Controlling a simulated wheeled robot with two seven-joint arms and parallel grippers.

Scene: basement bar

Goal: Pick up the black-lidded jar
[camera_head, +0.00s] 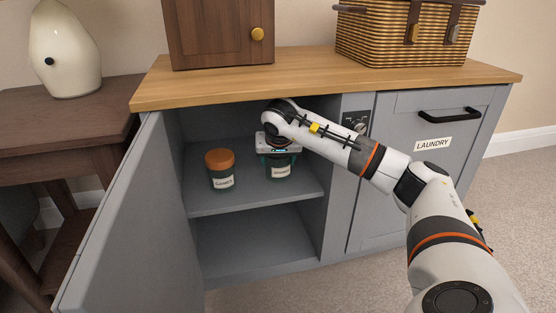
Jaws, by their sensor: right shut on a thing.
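A dark green jar (278,172) with a pale label stands on the upper shelf inside the open grey cabinet. My right gripper (277,160) reaches down over its top and is shut on it. The gripper hides the jar's lid, so its colour does not show. A second dark jar (221,178) with an orange-brown lid and a label stands to the left on the same shelf, apart from the gripper. My left gripper is not in view.
The cabinet's wooden top (300,75) lies close above my right arm. The open door (120,220) stands at the left, and a divider bounds the shelf (250,198) at the right. The lower compartment is empty. A wicker basket (390,38) and a brown wooden box (218,35) stand on top.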

